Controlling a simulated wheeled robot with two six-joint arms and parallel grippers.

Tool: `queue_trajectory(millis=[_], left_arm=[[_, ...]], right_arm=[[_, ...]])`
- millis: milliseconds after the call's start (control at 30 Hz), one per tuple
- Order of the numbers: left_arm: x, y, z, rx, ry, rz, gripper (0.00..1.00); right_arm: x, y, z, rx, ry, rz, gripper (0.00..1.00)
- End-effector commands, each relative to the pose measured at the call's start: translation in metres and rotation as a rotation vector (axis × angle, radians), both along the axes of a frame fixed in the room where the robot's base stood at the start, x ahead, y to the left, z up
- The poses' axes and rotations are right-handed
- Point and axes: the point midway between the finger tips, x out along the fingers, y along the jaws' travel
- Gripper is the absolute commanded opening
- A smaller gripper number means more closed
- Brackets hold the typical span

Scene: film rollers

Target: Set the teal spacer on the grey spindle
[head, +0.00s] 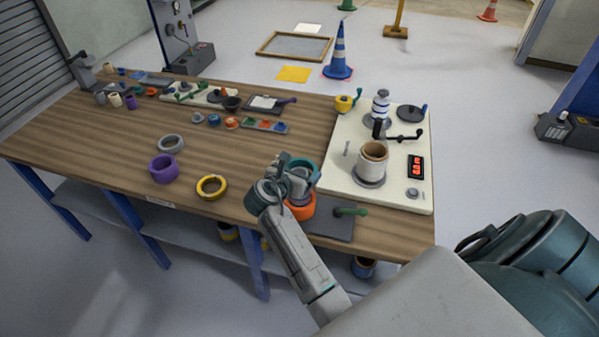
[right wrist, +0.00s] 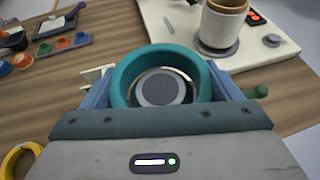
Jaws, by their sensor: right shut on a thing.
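The teal spacer (head: 309,165) is a thick ring. My right gripper (head: 291,178) is shut on it by its outer sides and holds it level. In the right wrist view the teal spacer (right wrist: 124,76) sits between both fingers. The round top of the grey spindle (right wrist: 160,88) shows through its hole, slightly off centre. An orange ring (head: 301,209) is lower down at the spindle, above a dark grey base plate (head: 329,227). The gripper hides most of the spindle in the head view, so I cannot tell whether the spacer encircles it. My left gripper is not in view.
A green handle (head: 350,211) stands at the base plate. A cream machine (head: 338,180) with a beige roll (head: 373,158) is close on the right. Purple (head: 163,169), yellow (head: 212,187) and grey (head: 171,144) rings lie to the left. The table's front edge is near.

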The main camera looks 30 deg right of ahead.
Motion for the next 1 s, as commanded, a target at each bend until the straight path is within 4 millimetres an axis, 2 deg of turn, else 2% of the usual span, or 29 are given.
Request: queue_trajectory(millis=[33,1000], left_arm=[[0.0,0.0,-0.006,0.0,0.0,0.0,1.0],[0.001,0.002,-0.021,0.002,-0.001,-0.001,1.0]], right_arm=[[0.0,0.0,-0.005,0.0,-0.001,0.0,0.59],[0.0,0.0,-0.072,-0.002,0.002,0.0,0.59]])
